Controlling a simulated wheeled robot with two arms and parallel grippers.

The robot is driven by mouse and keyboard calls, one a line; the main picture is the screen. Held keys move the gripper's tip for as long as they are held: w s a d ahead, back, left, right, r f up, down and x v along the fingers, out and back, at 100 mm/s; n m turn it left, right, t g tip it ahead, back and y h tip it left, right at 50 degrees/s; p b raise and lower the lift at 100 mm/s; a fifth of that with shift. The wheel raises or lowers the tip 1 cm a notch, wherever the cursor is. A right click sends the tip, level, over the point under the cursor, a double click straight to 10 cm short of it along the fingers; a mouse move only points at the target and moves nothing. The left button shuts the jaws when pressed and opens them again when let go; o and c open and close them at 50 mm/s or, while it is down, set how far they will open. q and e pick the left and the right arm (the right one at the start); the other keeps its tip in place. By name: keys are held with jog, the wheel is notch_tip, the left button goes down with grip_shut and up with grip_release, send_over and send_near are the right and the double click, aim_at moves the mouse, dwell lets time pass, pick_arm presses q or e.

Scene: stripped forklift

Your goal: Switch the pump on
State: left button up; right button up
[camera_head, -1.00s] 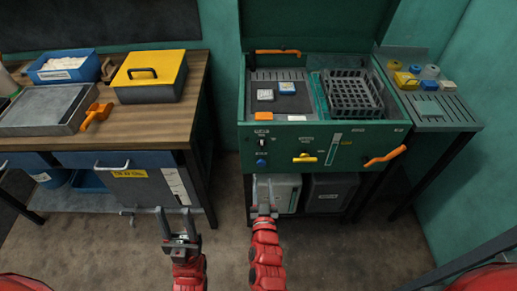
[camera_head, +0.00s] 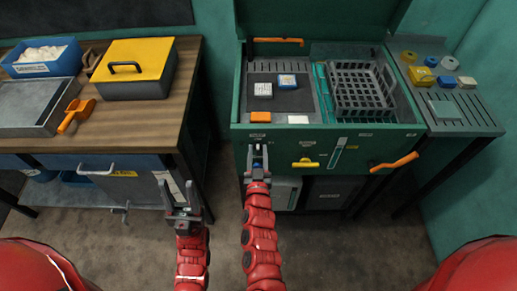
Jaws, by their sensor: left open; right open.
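The green machine (camera_head: 225,140) has a front panel with a small switch (camera_head: 257,149) at its left end. My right gripper (camera_head: 257,153) is open in front of that switch, its fingers either side of it in the picture. The gripper covers much of the switch and the panel below, so its position and any contact cannot be told. A yellow handle (camera_head: 305,162) and a level gauge (camera_head: 337,152) sit further right on the panel. My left gripper (camera_head: 180,190) is open and empty, low in front of the workbench's right end.
An orange handle (camera_head: 393,161) sticks out at the panel's right. The open tub holds a dark basket (camera_head: 360,88). The wooden workbench (camera_head: 140,125) stands left with a yellow-lidded box (camera_head: 135,65). A slatted side table (camera_head: 465,115) stands right. Floor between bench and machine is clear.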

jog(key=shift+c, duration=0.4)
grip_shut()
jog(key=m+b, duration=0.1)
jog(key=m, duration=0.1)
jog(key=m+b, duration=0.1)
jog(key=b, duration=0.1)
jog(key=shift+d+f+m, duration=0.2)
jog(key=shift+d+m, duration=0.15)
jog(key=shift+m, duration=0.05)
jog(key=m+b, duration=0.3)
jog(key=shift+d+f+m, duration=0.15)
jog(key=shift+d+m, duration=0.1)
jog(key=shift+m, duration=0.05)
jog(key=shift+d+f+m+b, duration=0.15)
jog(key=shift+m+b, duration=1)
jog(key=shift+m, duration=0.45)
jog(key=shift+d+f+m+b, duration=0.15)
jog(key=shift+m+b, duration=1)
jog(key=shift+m, duration=0.45)
